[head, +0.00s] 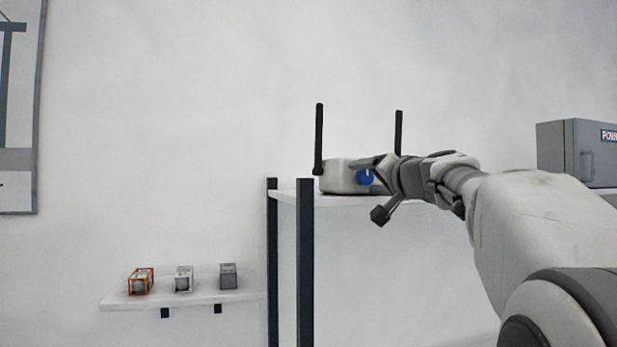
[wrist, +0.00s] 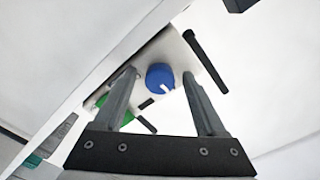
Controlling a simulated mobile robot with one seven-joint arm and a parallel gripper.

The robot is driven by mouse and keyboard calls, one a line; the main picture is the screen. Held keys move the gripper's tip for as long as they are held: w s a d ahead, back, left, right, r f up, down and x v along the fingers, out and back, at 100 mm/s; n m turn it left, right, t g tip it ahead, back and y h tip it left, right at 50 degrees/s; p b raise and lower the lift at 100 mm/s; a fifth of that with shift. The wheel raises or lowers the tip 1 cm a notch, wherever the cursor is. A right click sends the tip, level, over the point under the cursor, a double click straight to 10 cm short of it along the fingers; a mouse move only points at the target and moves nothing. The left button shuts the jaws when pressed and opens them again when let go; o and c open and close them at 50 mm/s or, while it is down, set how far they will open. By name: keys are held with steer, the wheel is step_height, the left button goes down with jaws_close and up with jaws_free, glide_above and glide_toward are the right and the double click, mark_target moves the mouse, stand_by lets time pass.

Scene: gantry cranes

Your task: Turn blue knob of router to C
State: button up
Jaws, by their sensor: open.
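The router (head: 338,176) is a white box with two upright black antennas on a white shelf; part of it is behind my gripper in the head view. Its blue knob (head: 365,177) is on the side near my gripper. In the wrist view the blue knob (wrist: 157,75) lies between the fingers, with a white pointer mark toward its lower right. My gripper (head: 368,165) is open at the knob; the wrist view shows its fingers (wrist: 160,80) on either side, with gaps. I cannot read any letters around the knob.
The shelf (head: 288,196) has dark posts (head: 305,260) at its left end. A router antenna (wrist: 206,62) stands near the right finger. A green part (wrist: 102,100) shows behind the left finger. A grey power box (head: 570,150) is at right. A low wall shelf (head: 205,298) holds small blocks.

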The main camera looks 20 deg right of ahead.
jaws_close()
stand_by(0.4)
steer(key=shift+m, duration=0.3)
steer(key=m, duration=0.5)
steer(key=m+p, duration=0.1)
steer(key=m, duration=0.6)
steer(key=shift+r, duration=0.15)
steer(key=m+p, duration=0.1)
steer(key=m, duration=0.4)
steer(key=shift+p, duration=0.4)
steer(key=m+p, duration=0.2)
steer(key=m, duration=0.4)
steer(key=shift+m, duration=0.3)
